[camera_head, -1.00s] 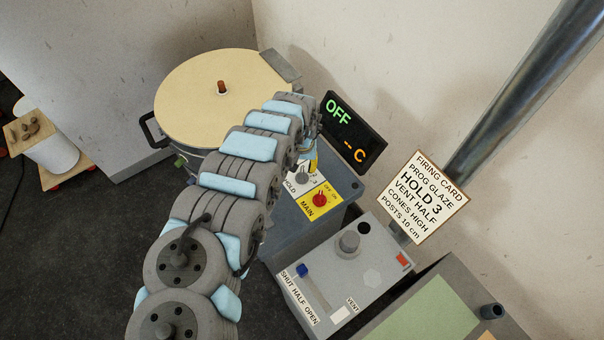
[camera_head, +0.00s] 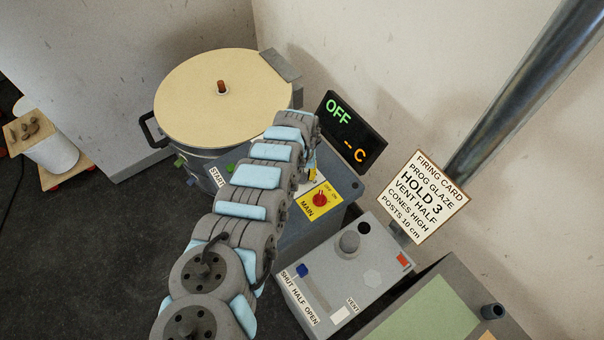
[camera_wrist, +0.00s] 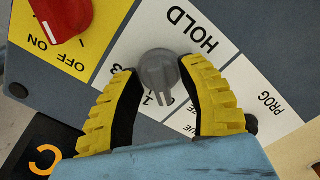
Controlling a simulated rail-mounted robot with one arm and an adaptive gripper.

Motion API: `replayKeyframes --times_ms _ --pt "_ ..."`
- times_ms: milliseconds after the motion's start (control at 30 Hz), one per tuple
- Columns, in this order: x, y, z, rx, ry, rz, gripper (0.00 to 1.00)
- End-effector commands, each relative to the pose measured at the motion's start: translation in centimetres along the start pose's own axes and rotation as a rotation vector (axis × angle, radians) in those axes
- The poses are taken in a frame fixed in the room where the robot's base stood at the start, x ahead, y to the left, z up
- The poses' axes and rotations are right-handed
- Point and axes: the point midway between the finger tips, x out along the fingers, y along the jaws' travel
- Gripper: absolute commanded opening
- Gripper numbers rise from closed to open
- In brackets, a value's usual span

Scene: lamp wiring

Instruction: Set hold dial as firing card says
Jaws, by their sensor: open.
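The hold dial (camera_wrist: 158,72) is a grey knob on a white plate marked HOLD in the wrist view. A 3 shows at its left, and other numerals below it are partly covered. I cannot tell its exact setting. My gripper (camera_wrist: 157,74) is open, with its yellow-padded fingers on either side of the knob; contact is unclear. In the head view my arm hides the dial. The firing card (camera_head: 424,196) reads PROG GLAZE, HOLD 3, VENT HALF, CONES HIGH, POSTS 10 cm.
The red MAIN switch (camera_head: 320,200) sits close to the dial, also at upper left in the wrist view (camera_wrist: 62,15). A PROG plate (camera_wrist: 262,98) is at the right. The display (camera_head: 349,132) reads OFF. The lidded kiln (camera_head: 200,100) and vent box (camera_head: 340,265) stand nearby.

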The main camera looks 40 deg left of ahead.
Motion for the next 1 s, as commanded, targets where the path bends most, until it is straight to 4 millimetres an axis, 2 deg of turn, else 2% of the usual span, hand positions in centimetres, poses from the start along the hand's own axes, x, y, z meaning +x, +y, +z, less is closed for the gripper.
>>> replayKeyframes --times_ms 167,300,667,1000 --pt "-0.03 0.01 -0.01 0.000 0.000 0.000 0.38" --pt "-0.04 0.01 -0.01 0.000 0.000 0.000 0.00" --pt "-0.02 0.02 -0.01 0.013 0.000 0.000 0.00" --pt "0.07 0.09 0.12 0.178 -0.003 -0.001 0.00"
